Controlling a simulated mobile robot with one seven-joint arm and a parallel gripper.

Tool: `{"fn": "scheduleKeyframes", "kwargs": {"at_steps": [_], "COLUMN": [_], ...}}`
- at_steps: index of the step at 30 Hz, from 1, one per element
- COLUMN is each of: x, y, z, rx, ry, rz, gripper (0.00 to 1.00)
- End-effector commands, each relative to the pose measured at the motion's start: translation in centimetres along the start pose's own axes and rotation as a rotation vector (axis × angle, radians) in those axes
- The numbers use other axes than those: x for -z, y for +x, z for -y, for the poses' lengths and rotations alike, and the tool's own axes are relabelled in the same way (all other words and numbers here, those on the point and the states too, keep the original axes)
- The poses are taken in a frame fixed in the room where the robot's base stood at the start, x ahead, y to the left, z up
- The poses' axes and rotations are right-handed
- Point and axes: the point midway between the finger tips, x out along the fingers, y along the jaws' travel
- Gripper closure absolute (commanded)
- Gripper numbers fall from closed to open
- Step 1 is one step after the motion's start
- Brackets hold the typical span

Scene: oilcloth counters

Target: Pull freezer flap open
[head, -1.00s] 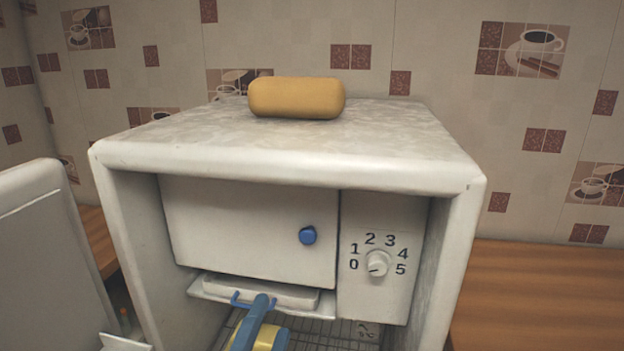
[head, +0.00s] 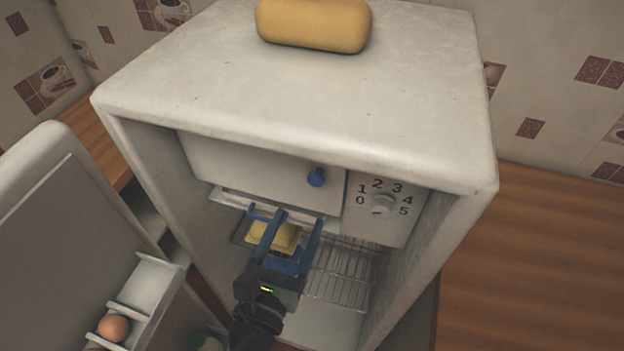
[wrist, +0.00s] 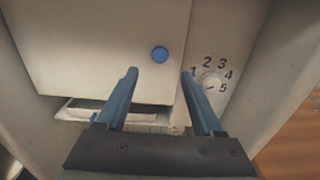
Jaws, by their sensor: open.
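The freezer flap (head: 245,170) is a white panel in the upper part of the fridge, and it looks shut. A small round blue knob (head: 317,177) sits near its right edge. In the wrist view the flap (wrist: 90,45) fills the upper left, and the blue knob (wrist: 159,54) shows just above and between the fingertips. My gripper (head: 284,212) has blue fingers, is open and empty, and is below the flap and knob, apart from the knob. It also shows in the wrist view (wrist: 158,72).
A white dial (head: 383,203) numbered 0 to 5 is right of the flap. A tray ledge (head: 230,196) lies under it, with a wire shelf (head: 340,280) and yellow block (head: 275,236) below. The open fridge door (head: 80,240) stands left, holding an egg (head: 114,327).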

Motion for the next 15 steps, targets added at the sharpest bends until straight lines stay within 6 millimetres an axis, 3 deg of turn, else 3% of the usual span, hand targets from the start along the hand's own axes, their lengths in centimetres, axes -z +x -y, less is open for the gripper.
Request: {"fn": "scheduleKeyframes", "kwargs": {"at_steps": [7, 15], "x": [-0.4, -0.1], "y": [5.3, 8.1], "z": [0.1, 0.0], "rx": [0.003, 0.001], "ry": [0.003, 0.003], "rz": [0.002, 0.001], "gripper": [0.31, 0.31]}}
